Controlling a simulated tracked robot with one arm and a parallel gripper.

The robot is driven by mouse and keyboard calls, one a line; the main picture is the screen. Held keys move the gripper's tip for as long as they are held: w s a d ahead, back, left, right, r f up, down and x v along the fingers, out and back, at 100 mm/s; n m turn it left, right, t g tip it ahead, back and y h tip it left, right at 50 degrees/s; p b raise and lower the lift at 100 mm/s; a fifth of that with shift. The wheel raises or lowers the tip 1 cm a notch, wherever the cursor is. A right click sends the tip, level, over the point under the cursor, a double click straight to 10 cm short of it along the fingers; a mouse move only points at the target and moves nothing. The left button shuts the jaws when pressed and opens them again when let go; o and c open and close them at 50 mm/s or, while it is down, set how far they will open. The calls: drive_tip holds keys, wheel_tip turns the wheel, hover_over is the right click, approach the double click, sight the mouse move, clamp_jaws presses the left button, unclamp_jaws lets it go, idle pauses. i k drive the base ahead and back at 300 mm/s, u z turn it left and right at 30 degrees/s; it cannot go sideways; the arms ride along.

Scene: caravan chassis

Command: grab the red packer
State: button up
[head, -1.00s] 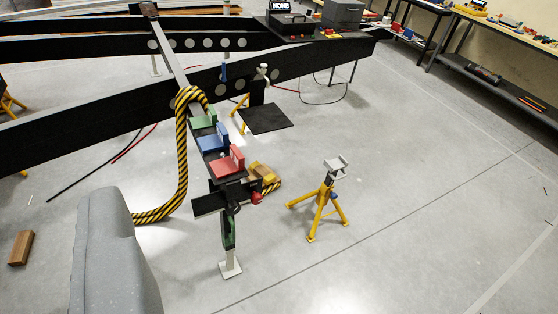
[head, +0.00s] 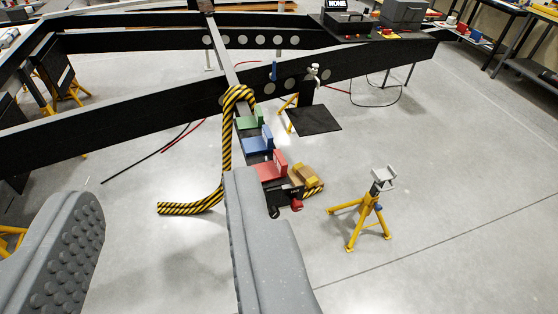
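The red packer (head: 271,168) is an L-shaped block in the middle of the head view. It is at the near end of a row on the black chassis drawbar, in front of the blue packer (head: 258,143) and green packer (head: 250,121). My gripper (head: 158,190) is open and empty, its two grey fingers wide apart. The left finger shows its studded pad. The right finger's tip overlaps the picture just below and left of the red packer and hides part of the drawbar end. The gap between the fingers lies left of the packer.
A black-and-yellow striped hose (head: 226,150) loops over the drawbar, left of the packers. A yellow stand (head: 366,216) is on the floor to the right. The chassis beam (head: 130,128) crosses behind. Open floor is at right.

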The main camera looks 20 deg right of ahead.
sight(277, 169)
drive_tip(key=i, duration=0.85)
drive_tip(key=u, duration=0.1)
